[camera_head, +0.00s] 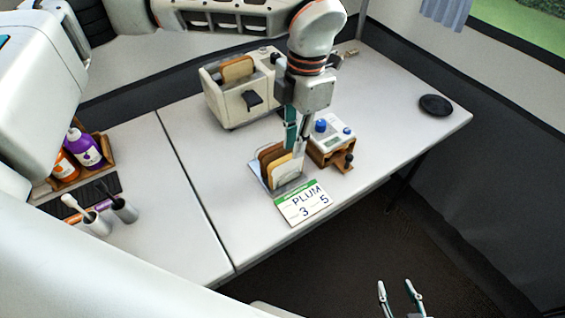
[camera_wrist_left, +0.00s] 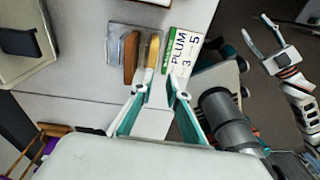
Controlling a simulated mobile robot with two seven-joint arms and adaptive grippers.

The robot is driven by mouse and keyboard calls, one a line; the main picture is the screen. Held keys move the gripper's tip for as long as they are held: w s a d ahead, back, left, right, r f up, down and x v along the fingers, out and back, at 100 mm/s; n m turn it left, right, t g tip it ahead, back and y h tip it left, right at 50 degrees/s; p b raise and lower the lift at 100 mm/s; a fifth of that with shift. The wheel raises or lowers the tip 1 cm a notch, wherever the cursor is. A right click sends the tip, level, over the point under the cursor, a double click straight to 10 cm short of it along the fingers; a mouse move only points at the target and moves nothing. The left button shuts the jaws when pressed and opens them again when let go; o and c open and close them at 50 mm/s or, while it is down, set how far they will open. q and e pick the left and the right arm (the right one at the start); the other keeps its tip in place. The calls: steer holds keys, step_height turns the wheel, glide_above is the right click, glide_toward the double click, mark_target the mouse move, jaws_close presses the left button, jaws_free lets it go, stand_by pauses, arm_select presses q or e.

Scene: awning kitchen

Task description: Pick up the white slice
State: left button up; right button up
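The white slice (camera_head: 285,176) stands on edge at the front of a small rack (camera_head: 260,173), with darker brown slices (camera_head: 269,155) behind it. My left gripper (camera_head: 297,148) points down over the rack, at the white slice. In the left wrist view, its two fingertips (camera_wrist_left: 162,91) are apart, with a pale slab between them that looks like the white slice. I cannot tell whether either finger touches it. My right gripper (camera_head: 399,288) is open and empty, off the table's front edge. It also shows in the left wrist view (camera_wrist_left: 270,38).
A PLUM card (camera_head: 304,204) lies in front of the rack. A cream toaster (camera_head: 238,100) holding a brown slice stands behind. A small device on a wooden stand (camera_head: 331,142) is close on the right. Bottles (camera_head: 84,147) and cups (camera_head: 124,208) stand left. The table's right side is mostly clear.

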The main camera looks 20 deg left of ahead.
mark_target(287, 157)
arm_select(q)
steer(key=shift+w+a+r, duration=0.1)
steer(key=shift+w+a, duration=0.3)
steer(key=shift+a, duration=0.25)
steer(key=shift+a+f, duration=0.15)
steer(key=shift+f, duration=0.05)
steer(key=shift+s+a+f, duration=0.1)
steer(key=shift+s+f, duration=0.1)
steer(key=shift+f, duration=1.65)
steer(key=shift+s+f, duration=0.2)
steer(key=shift+f, duration=1.6)
steer(key=shift+f, duration=0.1)
jaws_close()
